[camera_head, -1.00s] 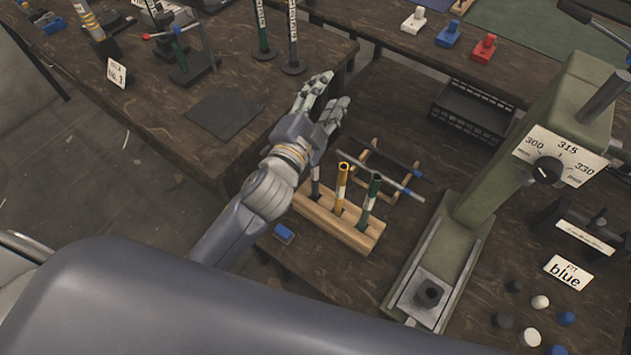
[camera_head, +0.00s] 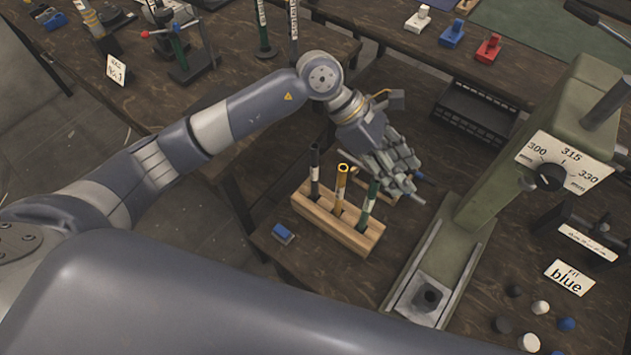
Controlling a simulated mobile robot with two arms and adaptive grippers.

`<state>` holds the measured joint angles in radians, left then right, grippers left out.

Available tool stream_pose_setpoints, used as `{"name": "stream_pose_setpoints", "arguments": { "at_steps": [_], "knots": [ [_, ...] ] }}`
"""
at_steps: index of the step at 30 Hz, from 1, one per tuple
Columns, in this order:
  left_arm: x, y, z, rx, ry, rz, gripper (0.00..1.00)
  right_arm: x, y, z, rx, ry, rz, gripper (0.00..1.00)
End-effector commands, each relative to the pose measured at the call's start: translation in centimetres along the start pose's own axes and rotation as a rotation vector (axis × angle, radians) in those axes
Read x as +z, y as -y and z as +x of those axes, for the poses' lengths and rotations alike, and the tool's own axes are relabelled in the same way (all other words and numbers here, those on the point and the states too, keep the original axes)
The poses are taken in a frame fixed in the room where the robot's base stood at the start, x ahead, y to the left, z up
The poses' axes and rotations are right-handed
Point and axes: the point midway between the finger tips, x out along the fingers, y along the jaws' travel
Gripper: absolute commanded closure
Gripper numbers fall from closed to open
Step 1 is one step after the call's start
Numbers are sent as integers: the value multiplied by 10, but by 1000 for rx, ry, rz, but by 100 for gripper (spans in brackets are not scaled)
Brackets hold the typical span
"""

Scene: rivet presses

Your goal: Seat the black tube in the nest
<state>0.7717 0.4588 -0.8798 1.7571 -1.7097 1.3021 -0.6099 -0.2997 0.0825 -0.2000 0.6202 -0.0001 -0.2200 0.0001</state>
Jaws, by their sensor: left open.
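The black tube (camera_head: 315,174) stands upright in the left hole of a wooden rack (camera_head: 356,236). A yellow tube (camera_head: 340,188) and a dark green tube (camera_head: 369,202) stand beside it in the same rack. The nest (camera_head: 428,296) is a dark block with a round hole on the plate at the foot of the green press (camera_head: 480,200); it looks empty. My left gripper (camera_head: 408,178) is open, behind and right of the rack, over the small rod stand, apart from the black tube. My right gripper is not in view.
The press has a dial (camera_head: 548,177) marked 300, 315 and 330. A small blue block (camera_head: 283,234) lies left of the rack. A black crate (camera_head: 474,112) stands behind.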

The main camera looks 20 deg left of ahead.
Motion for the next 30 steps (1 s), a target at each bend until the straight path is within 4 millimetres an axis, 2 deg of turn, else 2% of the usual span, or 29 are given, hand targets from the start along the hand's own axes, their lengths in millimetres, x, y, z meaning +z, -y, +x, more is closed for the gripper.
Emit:
{"name": "stream_pose_setpoints", "arguments": {
  "at_steps": [1,3,6,9,12,15,22,30],
  "knots": [
    [-25,-13,-12,20,-132,39,58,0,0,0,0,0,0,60],
    [-60,-27,-32,39,-312,78,58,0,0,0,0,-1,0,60],
    [-98,-43,-65,57,-528,102,58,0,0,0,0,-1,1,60],
    [-122,-53,-95,68,-679,104,58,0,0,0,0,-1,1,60],
    [-135,-57,-113,72,-763,100,58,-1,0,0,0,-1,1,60],
    [-144,-58,-114,70,-794,96,58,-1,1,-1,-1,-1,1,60],
    [-170,-61,-89,68,-792,94,58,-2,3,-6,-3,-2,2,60],
    [-186,-62,-75,68,-792,95,58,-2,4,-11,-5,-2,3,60]
  ]
}}
